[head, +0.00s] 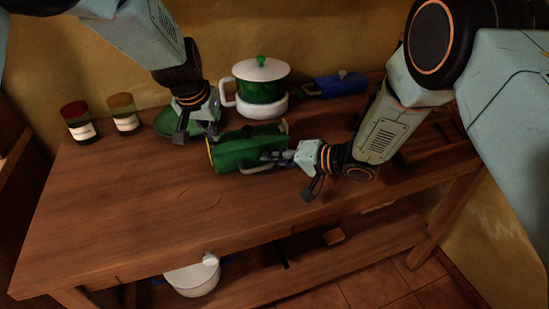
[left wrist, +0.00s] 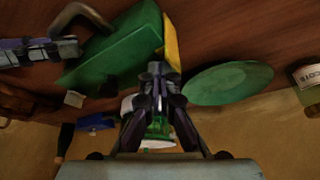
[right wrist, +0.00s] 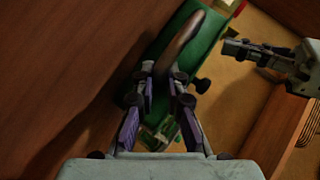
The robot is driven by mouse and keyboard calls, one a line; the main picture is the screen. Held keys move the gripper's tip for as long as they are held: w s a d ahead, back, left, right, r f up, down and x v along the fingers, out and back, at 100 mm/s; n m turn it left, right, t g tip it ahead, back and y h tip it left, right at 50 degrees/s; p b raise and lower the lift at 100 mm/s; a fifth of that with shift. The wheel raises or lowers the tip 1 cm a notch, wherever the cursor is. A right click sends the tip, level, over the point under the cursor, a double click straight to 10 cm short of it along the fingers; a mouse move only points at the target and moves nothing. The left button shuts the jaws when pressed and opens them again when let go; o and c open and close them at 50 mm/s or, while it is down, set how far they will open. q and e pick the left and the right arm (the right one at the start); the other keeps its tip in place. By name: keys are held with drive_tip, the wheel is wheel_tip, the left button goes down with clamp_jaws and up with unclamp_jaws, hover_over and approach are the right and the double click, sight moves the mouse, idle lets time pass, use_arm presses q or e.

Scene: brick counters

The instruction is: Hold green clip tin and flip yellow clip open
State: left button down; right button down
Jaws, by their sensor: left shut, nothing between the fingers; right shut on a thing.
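The green clip tin (head: 245,148) lies on the wooden counter; it also shows in the left wrist view (left wrist: 118,50) and the right wrist view (right wrist: 196,48). Its yellow clip (left wrist: 171,42) is at the left end of the tin in the head view, partly hidden there. My right gripper (head: 268,157) is shut on the tin's curved handle (right wrist: 184,38), seen between its fingers in the right wrist view. My left gripper (head: 213,134) is shut and empty, close beside the clip end; its fingertips (left wrist: 157,68) are just by the yellow part. I cannot tell whether they touch.
A green plate (head: 163,123) lies behind my left gripper. A green and white pot (head: 262,82) stands behind the tin. Two jars (head: 78,122) stand at the back left, and a blue object (head: 338,84) at the back. The counter's front left is clear.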

use_arm(q)
drive_tip(key=shift+s+a, duration=0.2)
drive_tip(key=shift+a, duration=0.45)
drive_tip(key=shift+s+a, duration=0.2)
drive_tip(key=shift+a, duration=0.4)
drive_tip(key=shift+a+f, duration=0.1)
drive_tip(key=shift+a, duration=0.05)
drive_tip(key=shift+s+a+f, duration=0.3)
drive_tip(key=shift+a+f, duration=0.2)
drive_tip(key=shift+a, duration=0.25)
use_arm(e)
drive_tip(key=shift+r, duration=0.1)
drive_tip(key=c, duration=1.3)
unclamp_jaws()
use_arm(q)
wheel_tip(320, 180, up, 8)
drive_tip(key=shift+d, duration=0.3)
drive_tip(key=shift+w, duration=0.1)
